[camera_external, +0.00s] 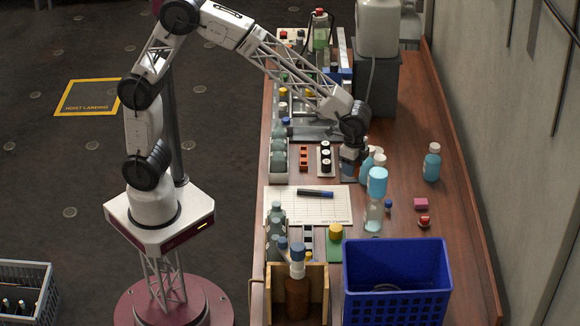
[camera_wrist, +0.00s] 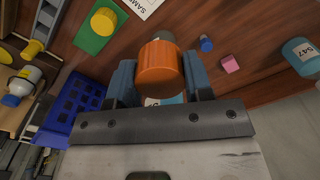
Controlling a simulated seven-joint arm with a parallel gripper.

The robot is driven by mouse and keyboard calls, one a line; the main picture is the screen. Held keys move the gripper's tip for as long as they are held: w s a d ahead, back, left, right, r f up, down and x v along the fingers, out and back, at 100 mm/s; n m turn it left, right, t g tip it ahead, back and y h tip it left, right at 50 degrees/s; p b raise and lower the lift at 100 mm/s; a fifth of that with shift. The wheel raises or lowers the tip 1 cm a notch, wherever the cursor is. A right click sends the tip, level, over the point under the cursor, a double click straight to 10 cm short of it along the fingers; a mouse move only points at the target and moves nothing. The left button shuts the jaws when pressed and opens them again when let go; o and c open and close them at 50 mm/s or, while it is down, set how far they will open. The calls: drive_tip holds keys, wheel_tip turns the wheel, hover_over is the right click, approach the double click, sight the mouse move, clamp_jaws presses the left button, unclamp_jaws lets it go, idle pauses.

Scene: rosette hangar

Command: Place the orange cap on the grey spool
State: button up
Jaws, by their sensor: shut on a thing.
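In the wrist view, the orange cap (camera_wrist: 160,66) is between the two blue-grey fingers of my gripper (camera_wrist: 160,82), which is shut on it. A rounded greyish thing (camera_wrist: 163,37) shows just beyond the cap, partly hidden by it; I cannot tell whether it is the grey spool or a bottle, or whether it touches the cap. In the external view, my gripper (camera_external: 351,164) is over the workbench, beside several bottles. The cap cannot be made out there. I cannot identify the grey spool for certain in either view.
A clear bottle with a light-blue top (camera_external: 377,182) stands in front of the gripper. Another bottle (camera_external: 432,162) stands to the right. A blue crate (camera_external: 396,282) and a wooden box (camera_external: 316,298) are at the near end. A pink block (camera_external: 420,204) lies on fairly open bench.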

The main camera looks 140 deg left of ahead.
drive_tip(key=w+a+r+n, duration=0.3)
drive_tip(key=w+a+n, duration=0.3)
drive_tip(key=a, duration=0.7)
drive_tip(key=s+d+f+m, duration=0.3)
drive_tip(key=s+f+m, duration=0.4)
drive_tip(key=s+m, duration=0.5)
drive_tip(key=s+a+f+m, duration=0.2)
drive_tip(key=s+a+m, duration=0.1)
drive_tip(key=s+m, duration=0.3)
drive_tip(key=s+a+f+m, duration=0.2)
drive_tip(key=s+m, duration=0.5)
drive_tip(key=s, duration=0.4)
drive_tip(key=shift+a+f, duration=0.2)
drive_tip(key=shift+a, duration=0.65)
drive_tip(key=shift+w, duration=0.1)
drive_tip(key=w+a, duration=0.3)
drive_tip(key=a, duration=0.1)
drive_tip(key=w+a+f, duration=0.1)
drive_tip(key=w+a, duration=0.2)
drive_tip(key=a, duration=0.1)
drive_tip(key=w+a, duration=0.3)
drive_tip(key=a, duration=0.1)
drive_tip(key=shift+w+a+f, duration=0.2)
drive_tip(key=shift+w+a, duration=0.15)
drive_tip(key=shift+f, duration=0.15)
drive_tip(key=shift+f, duration=1.6)
